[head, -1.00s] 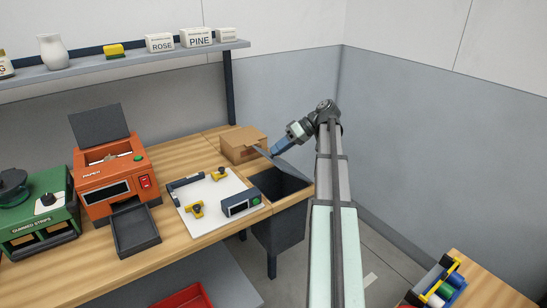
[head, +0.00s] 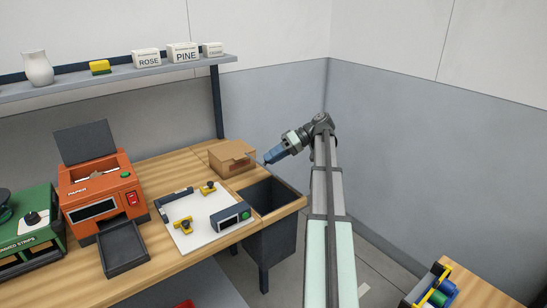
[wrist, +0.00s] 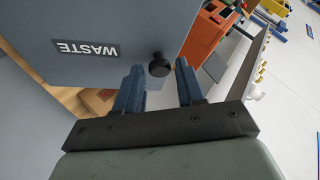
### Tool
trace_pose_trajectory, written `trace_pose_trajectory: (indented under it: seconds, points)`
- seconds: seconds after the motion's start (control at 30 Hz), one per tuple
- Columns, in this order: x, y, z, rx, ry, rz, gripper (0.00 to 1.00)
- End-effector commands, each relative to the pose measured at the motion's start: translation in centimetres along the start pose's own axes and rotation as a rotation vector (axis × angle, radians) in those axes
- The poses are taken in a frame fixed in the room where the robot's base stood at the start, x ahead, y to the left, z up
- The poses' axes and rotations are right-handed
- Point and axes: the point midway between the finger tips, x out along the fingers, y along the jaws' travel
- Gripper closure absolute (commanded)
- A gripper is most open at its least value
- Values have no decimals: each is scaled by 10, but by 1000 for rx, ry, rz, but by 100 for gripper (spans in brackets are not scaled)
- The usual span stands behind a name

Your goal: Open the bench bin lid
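The bench bin (head: 272,238) is a dark grey box set into the right end of the bench, and its dark inside shows from above. In the wrist view the grey-blue lid panel (wrist: 125,18) carries a WASTE label and a round black knob (wrist: 159,65). I cannot make the lid out clearly in the head view. My gripper (head: 268,158) is above the back of the bin, beside the cardboard box. In the wrist view its two blue fingers (wrist: 160,78) are apart, with the knob at or just beyond the gap between their tips. No grip on the knob shows.
An orange machine (head: 100,185) stands farther left. Grey walls close in behind and to the right.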

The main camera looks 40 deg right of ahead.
Motion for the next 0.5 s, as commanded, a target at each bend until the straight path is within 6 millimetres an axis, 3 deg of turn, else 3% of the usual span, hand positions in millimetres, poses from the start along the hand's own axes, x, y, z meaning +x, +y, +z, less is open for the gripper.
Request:
trace_pose_trajectory:
  seconds: [0.13,0.5]
  points:
    - [0,0,0,0,0,0,48]
    - [-4,-5,-5,-2,1,1,48]
